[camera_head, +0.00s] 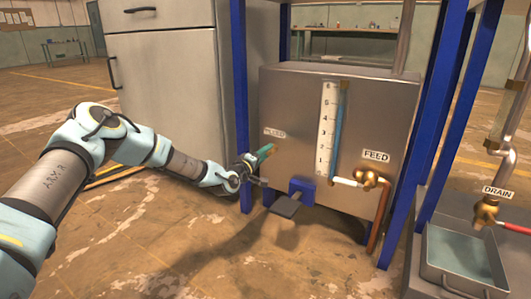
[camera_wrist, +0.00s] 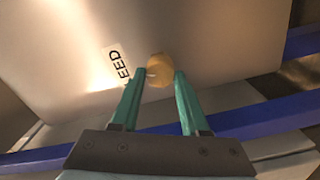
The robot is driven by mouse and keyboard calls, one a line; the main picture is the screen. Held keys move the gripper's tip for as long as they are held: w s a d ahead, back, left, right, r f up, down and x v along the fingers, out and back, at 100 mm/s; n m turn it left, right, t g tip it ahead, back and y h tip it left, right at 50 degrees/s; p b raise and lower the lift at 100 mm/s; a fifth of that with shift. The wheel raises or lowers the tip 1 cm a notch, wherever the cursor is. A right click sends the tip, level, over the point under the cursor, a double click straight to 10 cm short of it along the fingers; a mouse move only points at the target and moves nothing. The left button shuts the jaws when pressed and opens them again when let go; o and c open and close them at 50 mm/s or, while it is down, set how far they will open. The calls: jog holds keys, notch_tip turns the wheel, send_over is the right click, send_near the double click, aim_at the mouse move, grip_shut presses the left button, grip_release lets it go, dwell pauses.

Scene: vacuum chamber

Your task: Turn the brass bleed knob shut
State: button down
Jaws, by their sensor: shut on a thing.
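The brass bleed knob (camera_wrist: 158,66) is a small round yellow knob on the tank's metal face, beside a label partly cut to "EED" in the wrist view. My gripper (camera_wrist: 162,76) has its two teal fingers on either side of the knob, shut on it. In the head view my gripper (camera_head: 266,152) reaches the left part of the tank front (camera_head: 300,95), just below the bleed label (camera_head: 274,133). The knob is hidden there behind the fingers. How far the knob is turned cannot be told.
A blue bracket with a dark pedal (camera_head: 286,206) juts out below my gripper. A level gauge (camera_head: 327,128) and the brass feed valve (camera_head: 371,178) are to the right. Blue posts (camera_head: 240,110) flank the tank. A drain valve (camera_head: 485,212) hangs over a water tray (camera_head: 430,272).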

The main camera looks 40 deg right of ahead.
jog(key=shift+f+n, duration=0.1)
jog(key=shift+n, duration=2)
jog(key=shift+c, duration=2)
grip_release()
jog(key=p+v, duration=0.4)
jog(key=v, duration=0.6)
jog(key=shift+a, duration=0.4)
